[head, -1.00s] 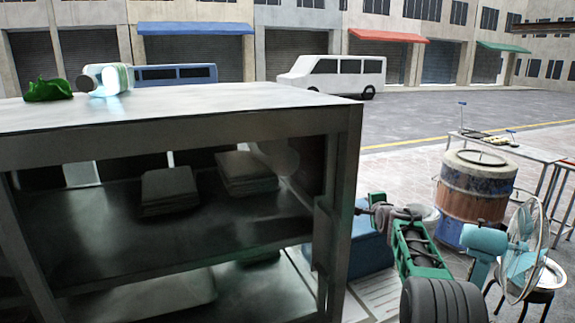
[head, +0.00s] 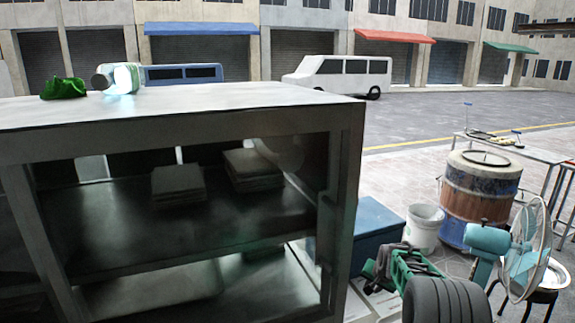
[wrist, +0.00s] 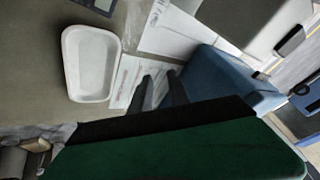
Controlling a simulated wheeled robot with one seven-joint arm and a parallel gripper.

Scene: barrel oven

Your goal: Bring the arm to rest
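My arm (head: 425,285), green and dark grey, is folded low at the bottom right of the head view, right of the metal shelf bench. My gripper's two dark fingers (wrist: 160,78) show in the wrist view, apart, with nothing visible between them. They point over the ground near white papers and a blue box (wrist: 225,78). In the head view the gripper itself is small and partly hidden by my arm, near the blue box (head: 378,232).
The metal bench (head: 190,112) fills the left, with a green cloth (head: 63,89) and a tipped jar (head: 118,78) on top. A white bucket (head: 424,228), a barrel (head: 480,200) and a fan (head: 520,250) stand close on the right. A white tray (wrist: 91,64) lies below.

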